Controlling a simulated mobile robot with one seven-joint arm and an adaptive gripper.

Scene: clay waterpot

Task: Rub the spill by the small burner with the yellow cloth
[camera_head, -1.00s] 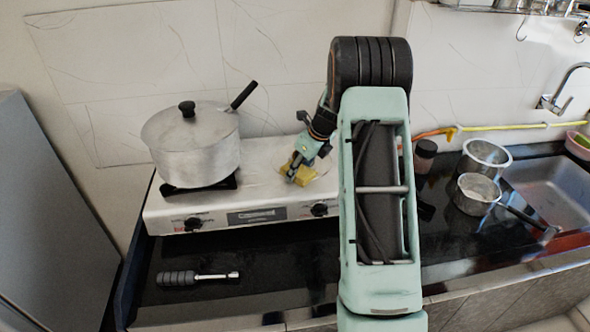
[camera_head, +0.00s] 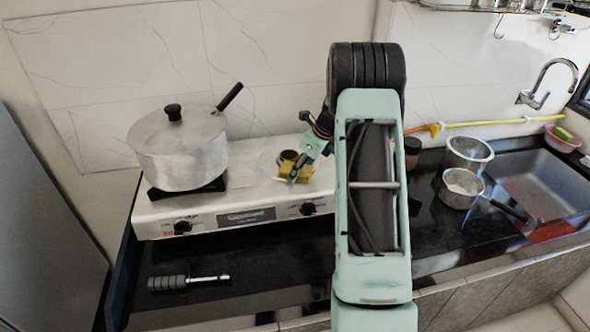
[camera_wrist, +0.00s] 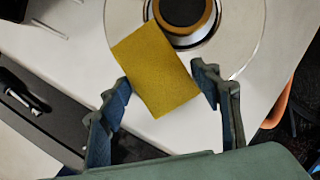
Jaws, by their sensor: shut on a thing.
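The yellow cloth (camera_wrist: 157,70) is between the two fingers of my gripper (camera_wrist: 162,78) in the wrist view. My gripper is shut on it. The cloth overlaps the near edge of the small burner (camera_wrist: 185,14), a dark cap with a tan ring. In the head view the cloth (camera_head: 296,174) is just in front of the small burner (camera_head: 287,157), on the right part of the white stove (camera_head: 247,186). My gripper (camera_head: 297,172) is low over the stove top there. I cannot make out the spill; the cloth and gripper may hide it.
A lidded pot (camera_head: 178,150) stands on the left burner, its handle pointing up right. A dark-handled tool (camera_head: 188,281) lies on the black counter (camera_head: 250,255) in front. Two metal pans (camera_head: 461,189) stand right of my arm, beside the sink (camera_head: 535,182).

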